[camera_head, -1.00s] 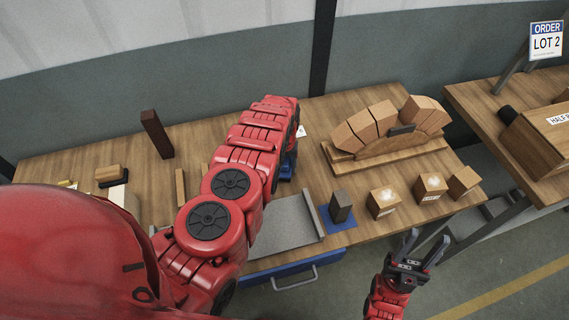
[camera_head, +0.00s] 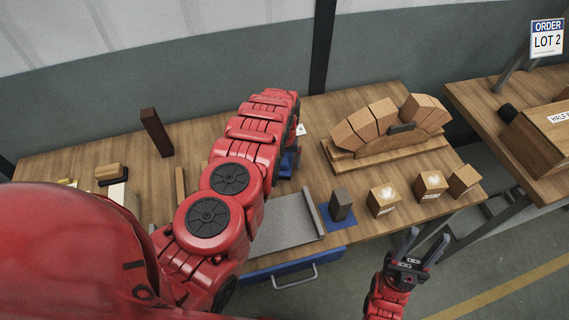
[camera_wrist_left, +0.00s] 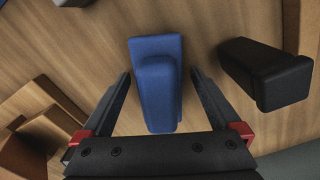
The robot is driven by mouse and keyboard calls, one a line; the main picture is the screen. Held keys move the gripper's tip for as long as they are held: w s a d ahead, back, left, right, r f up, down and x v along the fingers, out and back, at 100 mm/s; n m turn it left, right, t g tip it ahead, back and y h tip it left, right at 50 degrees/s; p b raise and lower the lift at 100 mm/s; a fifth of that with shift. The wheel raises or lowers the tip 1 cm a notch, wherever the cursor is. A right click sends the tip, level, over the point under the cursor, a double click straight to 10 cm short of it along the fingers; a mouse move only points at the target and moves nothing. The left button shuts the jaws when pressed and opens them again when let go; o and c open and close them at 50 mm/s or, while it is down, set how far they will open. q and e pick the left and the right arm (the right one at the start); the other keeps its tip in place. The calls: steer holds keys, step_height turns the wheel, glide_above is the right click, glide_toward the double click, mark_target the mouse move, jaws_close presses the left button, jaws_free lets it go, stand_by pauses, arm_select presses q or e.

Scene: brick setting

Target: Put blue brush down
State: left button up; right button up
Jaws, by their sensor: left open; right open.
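The blue brush (camera_wrist_left: 157,75) is in the left wrist view, between the open fingers of my left gripper (camera_wrist_left: 160,92), with a gap on each side of it. It appears to lie on the wooden table (camera_wrist_left: 215,20). In the head view a blue piece (camera_head: 289,163) shows beside my left arm, whose links hide the left fingers there. My right gripper (camera_head: 410,250) is open and empty, in front of the table's front edge.
A dark block (camera_wrist_left: 266,72) lies right of the brush in the wrist view. In the head view, a brick arch (camera_head: 390,130) stands at the back right, with several wooden cubes (camera_head: 384,199) in front. A dark grey block (camera_head: 341,204) stands on a blue mat (camera_head: 338,221).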

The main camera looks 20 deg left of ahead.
mark_target(285, 156)
arm_select(q)
step_height(285, 156, up, 7)
steer(key=shift+r+b, duration=0.2)
steer(key=shift+b, duration=0.8)
step_height(285, 156, up, 3)
steer(key=shift+s+f+p, duration=0.1)
steer(key=shift+f+p, duration=0.1)
steer(key=shift+p, duration=0.4)
steer(key=shift+r, duration=0.55)
steer(key=shift+f, duration=0.1)
